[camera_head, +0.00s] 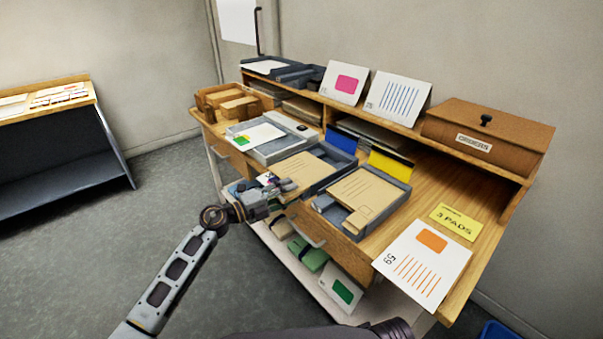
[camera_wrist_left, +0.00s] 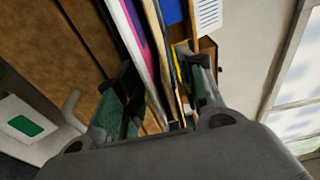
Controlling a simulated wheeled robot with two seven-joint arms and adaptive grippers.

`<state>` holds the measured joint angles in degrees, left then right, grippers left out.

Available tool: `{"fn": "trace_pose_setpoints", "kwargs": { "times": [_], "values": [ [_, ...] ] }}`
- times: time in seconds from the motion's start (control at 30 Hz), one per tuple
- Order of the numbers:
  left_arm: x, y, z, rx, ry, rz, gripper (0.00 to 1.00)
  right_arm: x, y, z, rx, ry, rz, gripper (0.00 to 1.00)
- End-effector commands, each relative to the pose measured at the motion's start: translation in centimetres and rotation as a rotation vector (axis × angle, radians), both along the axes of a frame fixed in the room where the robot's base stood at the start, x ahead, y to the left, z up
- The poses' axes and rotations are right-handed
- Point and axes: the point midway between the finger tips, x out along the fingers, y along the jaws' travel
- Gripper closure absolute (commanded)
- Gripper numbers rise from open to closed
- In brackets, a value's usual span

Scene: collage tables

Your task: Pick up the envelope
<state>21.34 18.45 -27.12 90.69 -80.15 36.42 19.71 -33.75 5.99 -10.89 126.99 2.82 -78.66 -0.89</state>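A tan envelope (camera_head: 312,170) with printed lines lies in the middle grey tray (camera_head: 344,172) on the wooden desk. A similar tan envelope (camera_head: 364,194) lies in the grey tray to its right. My left gripper (camera_head: 279,188) is at the front edge of the middle tray, beside the near end of its envelope. In the left wrist view its fingers (camera_wrist_left: 160,105) are apart. Edges of flat items show between them, one of them tan; I cannot tell whether the fingers touch any. My right gripper is not in view.
A left tray (camera_head: 290,147) holds a white sheet. A brown "orders" box (camera_head: 489,134) and upright cards (camera_head: 398,98) stand on the upper shelf. A large white card (camera_head: 422,262) lies front right. Drawer fronts and handles (camera_head: 306,232) face me below.

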Motion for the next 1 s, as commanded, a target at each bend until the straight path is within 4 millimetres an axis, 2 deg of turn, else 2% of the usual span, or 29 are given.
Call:
{"fn": "trace_pose_setpoints", "kwargs": {
  "times": [0.07, 0.37, 0.77, 1.0],
  "values": [
    [0.0, 0.0, 0.0, 0.0, 0.0, 0.0, 0.62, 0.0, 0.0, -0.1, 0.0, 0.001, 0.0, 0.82],
    [0.0, 0.0, 0.0, 0.0, 0.0, 0.0, 1.0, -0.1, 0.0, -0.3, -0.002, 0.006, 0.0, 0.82],
    [0.0, 0.0, 0.2, 0.0, 0.0, 0.0, 1.0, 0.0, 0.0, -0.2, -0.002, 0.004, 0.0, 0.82],
    [0.0, 0.0, 1.6, 0.001, -0.003, -0.001, 1.0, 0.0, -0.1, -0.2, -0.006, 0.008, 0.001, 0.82]
  ]
}}
